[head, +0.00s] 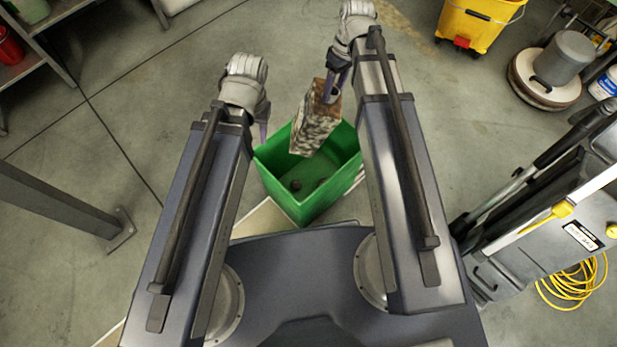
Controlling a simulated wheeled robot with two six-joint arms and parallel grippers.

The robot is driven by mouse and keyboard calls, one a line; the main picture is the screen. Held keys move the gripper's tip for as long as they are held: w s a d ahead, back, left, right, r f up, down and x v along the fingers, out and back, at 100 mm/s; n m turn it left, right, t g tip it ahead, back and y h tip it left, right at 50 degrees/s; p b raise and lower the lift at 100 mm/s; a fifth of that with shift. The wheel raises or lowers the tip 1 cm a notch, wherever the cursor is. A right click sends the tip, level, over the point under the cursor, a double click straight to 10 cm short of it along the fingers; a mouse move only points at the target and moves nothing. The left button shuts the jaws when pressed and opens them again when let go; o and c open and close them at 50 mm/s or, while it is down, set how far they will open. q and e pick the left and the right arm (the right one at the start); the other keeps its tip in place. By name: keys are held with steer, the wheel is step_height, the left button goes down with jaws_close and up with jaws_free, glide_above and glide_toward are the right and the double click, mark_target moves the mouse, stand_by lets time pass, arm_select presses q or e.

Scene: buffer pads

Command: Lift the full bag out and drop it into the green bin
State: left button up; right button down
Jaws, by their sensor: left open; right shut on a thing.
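The green bin (316,203) stands on the floor in front of me, between my arms. Its open top shows, with a couple of small dark items on its floor. The full bag (316,127), grey and brown mottled, hangs tilted over the bin's far side, its lower end over the opening. My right gripper (331,92) is shut on the bag's upper end. My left gripper (263,130) is left of the bin's far left corner, open and empty; it is mostly hidden behind its wrist.
A yellow mop bucket (478,22) stands at the far right, near a round floor machine (547,72). A grey cart (545,240) and a coiled yellow hose (572,284) are at right. A metal post (60,203) and shelf are at left. Floor beyond the bin is clear.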

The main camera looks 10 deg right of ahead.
arm_select(q)
steer(key=shift+f+b, duration=0.5)
steer(key=shift+f, duration=0.4)
arm_select(e)
steer(key=shift+x, duration=0.85)
steer(key=shift+f, duration=0.15)
step_height(320, 180, down, 6)
steer(key=b, duration=0.6)
arm_select(q)
step_height(320, 180, down, 6)
steer(key=shift+r, duration=0.1)
arm_select(e)
steer(key=shift+c, duration=1)
jaws_free()
